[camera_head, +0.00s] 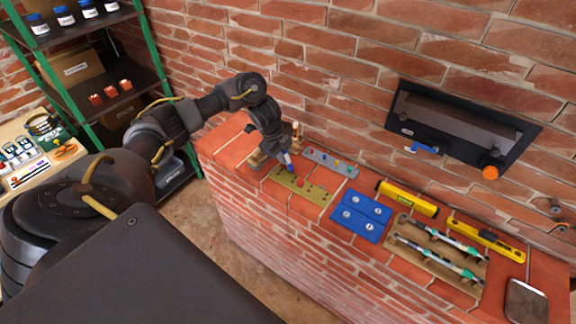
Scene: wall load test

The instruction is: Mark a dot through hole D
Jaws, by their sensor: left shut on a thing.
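My left gripper (278,147) reaches down over the brick ledge and is shut on a blue marker (287,163). The marker points down toward the left part of an olive-yellow plate (306,190) with small holes and a red spot. I cannot tell whether its tip touches the plate. The hole letters are too small to read, so I cannot tell which hole is D. A grey-blue strip (331,163) with small coloured pegs lies behind the plate. My right gripper does not show.
A black wall fixture (455,125) hangs above. Shelves stand at left.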

